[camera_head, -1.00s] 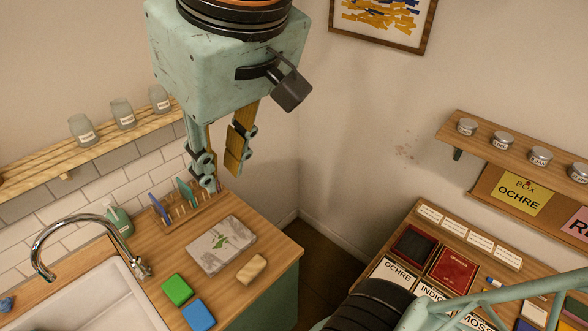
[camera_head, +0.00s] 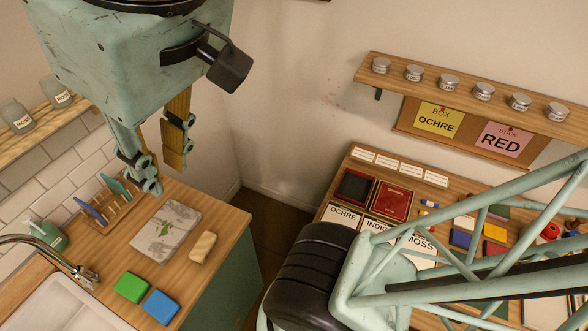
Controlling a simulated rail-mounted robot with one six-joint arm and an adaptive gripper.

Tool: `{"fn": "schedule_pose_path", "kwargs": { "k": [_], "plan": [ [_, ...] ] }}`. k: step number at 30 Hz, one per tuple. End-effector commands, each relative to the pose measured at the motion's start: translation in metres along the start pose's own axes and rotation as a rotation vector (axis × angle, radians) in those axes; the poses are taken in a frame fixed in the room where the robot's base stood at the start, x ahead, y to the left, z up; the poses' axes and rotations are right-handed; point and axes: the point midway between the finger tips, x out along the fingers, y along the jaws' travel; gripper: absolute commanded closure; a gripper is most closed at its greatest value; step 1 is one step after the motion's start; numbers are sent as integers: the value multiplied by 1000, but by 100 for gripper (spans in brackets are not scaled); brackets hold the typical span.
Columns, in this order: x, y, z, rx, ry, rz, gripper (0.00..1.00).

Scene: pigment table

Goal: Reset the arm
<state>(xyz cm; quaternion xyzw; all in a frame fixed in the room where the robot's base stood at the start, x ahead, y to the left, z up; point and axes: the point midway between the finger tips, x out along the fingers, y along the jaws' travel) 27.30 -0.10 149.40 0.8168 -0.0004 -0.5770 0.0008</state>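My gripper (camera_head: 160,165) hangs down in the upper left of the head view, below its pale green housing. Its two fingers stand apart with a gap between them, and nothing shows between them. Part of my arm, a green truss with a black joint, covers the lower right of the view.
Right, a table (camera_head: 345,163) holds labelled boxes and coloured blocks. A shelf (camera_head: 480,100) of tins hangs above.

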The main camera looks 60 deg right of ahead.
Motion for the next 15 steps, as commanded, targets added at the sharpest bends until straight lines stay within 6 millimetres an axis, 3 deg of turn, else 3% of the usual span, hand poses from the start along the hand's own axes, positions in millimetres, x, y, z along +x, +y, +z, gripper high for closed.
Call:
{"fn": "schedule_pose_path", "kwargs": {
  "k": [15],
  "plan": [
    [56, 0, 22, -1, 0, 1, 80]
  ]
}}
